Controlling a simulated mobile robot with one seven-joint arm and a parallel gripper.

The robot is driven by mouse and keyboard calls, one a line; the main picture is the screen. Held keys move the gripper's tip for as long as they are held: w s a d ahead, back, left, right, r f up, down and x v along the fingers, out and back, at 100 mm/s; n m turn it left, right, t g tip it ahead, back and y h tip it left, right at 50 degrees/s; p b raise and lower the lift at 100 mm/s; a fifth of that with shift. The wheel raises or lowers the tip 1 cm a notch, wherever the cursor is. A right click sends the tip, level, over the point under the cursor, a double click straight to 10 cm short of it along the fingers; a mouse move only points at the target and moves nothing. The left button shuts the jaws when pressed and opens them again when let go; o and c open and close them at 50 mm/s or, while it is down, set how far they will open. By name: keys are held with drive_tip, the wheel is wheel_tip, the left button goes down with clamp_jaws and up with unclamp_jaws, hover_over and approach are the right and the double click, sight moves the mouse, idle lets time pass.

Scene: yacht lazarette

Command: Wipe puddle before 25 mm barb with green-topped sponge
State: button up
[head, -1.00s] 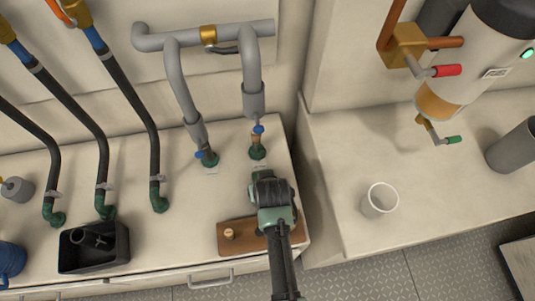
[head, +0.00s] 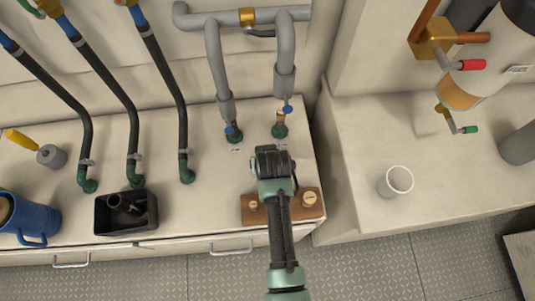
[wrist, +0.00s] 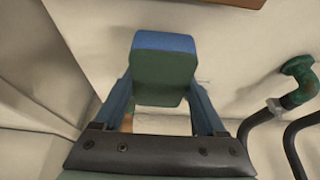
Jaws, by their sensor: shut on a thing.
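My gripper (head: 273,162) is over the counter, just in front of the two right-hand green barbs. In the wrist view (wrist: 160,98) its two fingers are shut on a block-shaped sponge (wrist: 162,72), with a dark green face and a blue edge. In the head view the gripper hides the sponge. Three more barbs with black hoses stand left, one at the end of the nearest hose (head: 187,175). I cannot make out a puddle.
A brown board (head: 310,206) with knobs lies under my arm at the counter's front edge. A black bin (head: 108,222), a blue mug (head: 35,212), a grey cylinder (head: 53,157) and a yellow handle (head: 22,140) are left. A white cup (head: 396,181) stands on the right-hand surface.

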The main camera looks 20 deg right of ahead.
drive_tip(key=shift+r+p, duration=1.5)
drive_tip(key=shift+r, duration=0.55)
drive_tip(key=shift+a, duration=0.2)
drive_tip(key=s+a+r+n, duration=0.1)
drive_tip(key=s+a+r, duration=0.1)
drive_tip(key=a+r, duration=0.2)
drive_tip(key=s+a+r+n+y, duration=0.1)
drive_tip(key=s+a+r+n, duration=0.1)
drive_tip(key=a+r, duration=0.3)
drive_tip(key=s+a, duration=0.1)
drive_tip(key=a, duration=0.1)
drive_tip(key=shift+s+a, duration=0.35)
drive_tip(key=shift+a, duration=0.05)
